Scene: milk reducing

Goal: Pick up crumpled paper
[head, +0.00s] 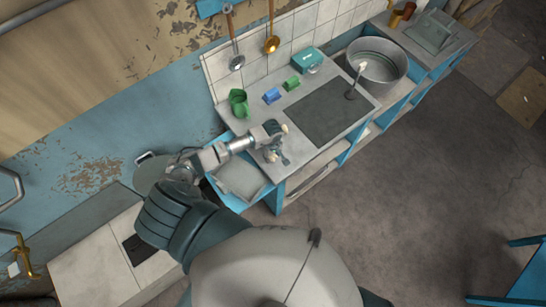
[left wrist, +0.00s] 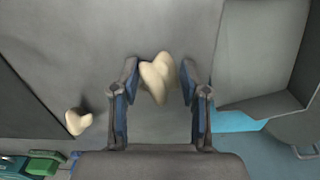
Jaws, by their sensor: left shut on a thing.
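A cream crumpled paper piece (left wrist: 158,77) sits between the two fingers of my left gripper (left wrist: 159,82) in the left wrist view. The fingers are shut on it. A second, smaller cream piece (left wrist: 77,121) lies on the grey counter, apart from the gripper, to the left in that view. In the head view my left gripper (head: 277,142) is over the near end of the counter (head: 302,143), and pale bits by its fingers are small and partly hidden. My right gripper is not in view.
A metal pot (head: 377,62) stands farther along. A dark panel (head: 330,110) lies clear on the counter.

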